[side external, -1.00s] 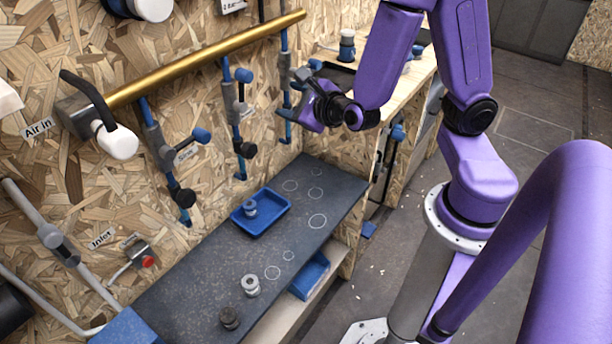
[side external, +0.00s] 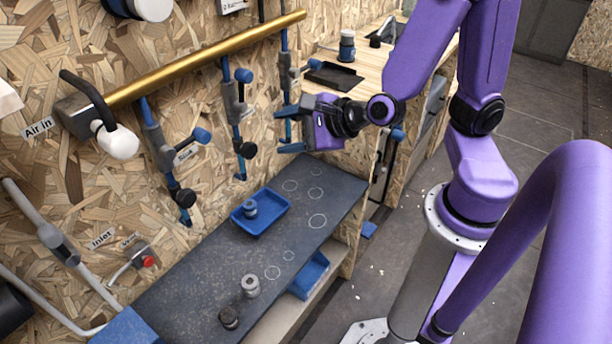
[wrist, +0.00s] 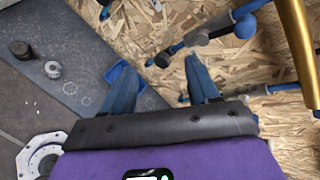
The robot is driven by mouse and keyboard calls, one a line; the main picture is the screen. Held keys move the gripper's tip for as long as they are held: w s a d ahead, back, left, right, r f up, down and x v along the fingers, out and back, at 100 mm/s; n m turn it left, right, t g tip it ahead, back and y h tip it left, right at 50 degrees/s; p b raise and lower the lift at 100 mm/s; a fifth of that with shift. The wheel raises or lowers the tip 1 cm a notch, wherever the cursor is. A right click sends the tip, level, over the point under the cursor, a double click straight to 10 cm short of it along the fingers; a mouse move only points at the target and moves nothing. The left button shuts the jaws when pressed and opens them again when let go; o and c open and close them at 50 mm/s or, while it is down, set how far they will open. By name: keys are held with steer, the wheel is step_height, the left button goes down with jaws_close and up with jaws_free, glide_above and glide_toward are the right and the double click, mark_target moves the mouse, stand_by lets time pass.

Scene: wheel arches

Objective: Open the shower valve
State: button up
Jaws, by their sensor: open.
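Three valve branches hang below the brass pipe (side external: 195,62) on the chipboard wall. The left branch (side external: 155,140) has a blue-ended handle (side external: 200,135) and a black knob (side external: 183,198); a small label beside it is too small to read surely. The middle branch (side external: 234,108) has a blue knob (side external: 243,75) and a black knob (side external: 247,150). The right branch (side external: 284,75) is partly behind my gripper. I cannot tell which is the shower valve. My gripper (side external: 288,130) is open and empty, its fingers pointing at the wall, right of the middle branch. In the wrist view, knobs show beyond the fingers (wrist: 160,75).
A dark bench (side external: 200,275) lies below, with a blue tray (side external: 262,222) holding a grey fitting. Two more fittings (side external: 250,285) stand near its front. A white-ended Air in lever (side external: 118,142) and a red-knobbed inlet valve (side external: 147,261) are at left.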

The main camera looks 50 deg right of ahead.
steer(key=s+a+n+g+y, duration=0.4)
steer(key=s+a+n+g, duration=0.3)
steer(key=n, duration=0.8)
steer(key=shift+s+a+f+n+y, duration=0.3)
steer(key=shift+s+a+y, duration=0.15)
steer(key=shift+s, duration=0.9)
